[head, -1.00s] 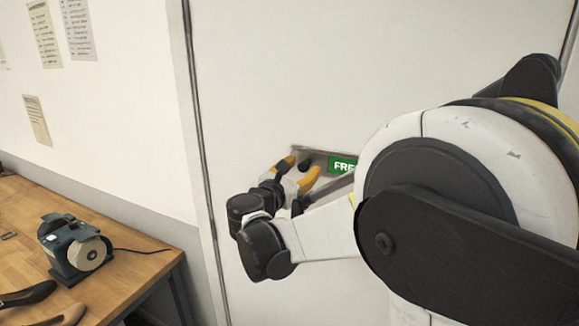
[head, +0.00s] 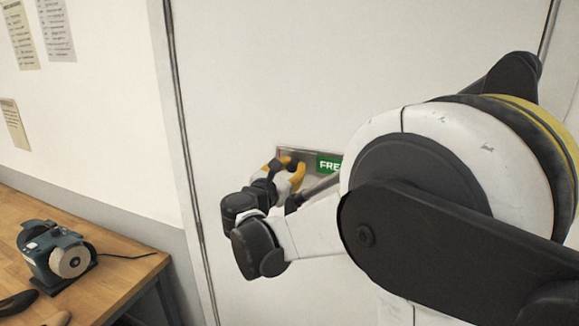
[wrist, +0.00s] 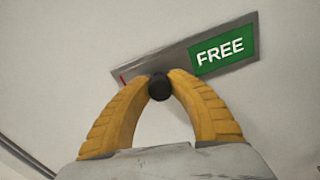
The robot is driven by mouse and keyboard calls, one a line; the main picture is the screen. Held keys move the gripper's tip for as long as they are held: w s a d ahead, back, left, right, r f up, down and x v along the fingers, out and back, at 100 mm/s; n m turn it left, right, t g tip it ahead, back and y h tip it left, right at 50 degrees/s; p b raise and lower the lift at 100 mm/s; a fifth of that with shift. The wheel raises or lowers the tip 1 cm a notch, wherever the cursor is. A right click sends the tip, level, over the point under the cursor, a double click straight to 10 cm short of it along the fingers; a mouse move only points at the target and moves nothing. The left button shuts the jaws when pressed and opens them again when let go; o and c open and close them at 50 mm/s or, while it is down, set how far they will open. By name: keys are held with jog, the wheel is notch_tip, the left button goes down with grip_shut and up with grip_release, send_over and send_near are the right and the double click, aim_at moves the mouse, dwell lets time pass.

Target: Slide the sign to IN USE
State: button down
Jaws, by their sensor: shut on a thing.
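The sign is a grey metal slide plate (wrist: 184,53) on a white door, also in the head view (head: 284,152). Its green panel (wrist: 222,50) reads FREE at the right end; in the head view the panel (head: 328,164) is partly cut off by my arm. A thin red strip shows at the plate's left end in the wrist view. A round black knob (wrist: 160,88) stands out from the plate, left of the panel. My gripper (wrist: 160,80), with yellow fingers, is shut on the knob. It also shows in the head view (head: 289,162).
A wooden workbench (head: 125,272) stands at the lower left with a bench grinder (head: 58,255) and its cable. Dark shoes lie at its near edge. Paper notices (head: 55,30) hang on the wall. The door (head: 260,70) around the sign is bare.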

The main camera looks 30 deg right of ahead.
jog(key=s+d, duration=0.6)
jog(key=s, duration=0.2)
jog(key=shift+d, duration=0.2)
jog(key=c, duration=1.6)
grip_release()
jog(key=shift+s, duration=0.1)
jog(key=o, duration=0.4)
jog(key=shift+s+r, duration=0.1)
jog(key=shift+s, duration=0.1)
jog(key=shift+o, duration=0.2)
jog(key=shift+w, duration=0.15)
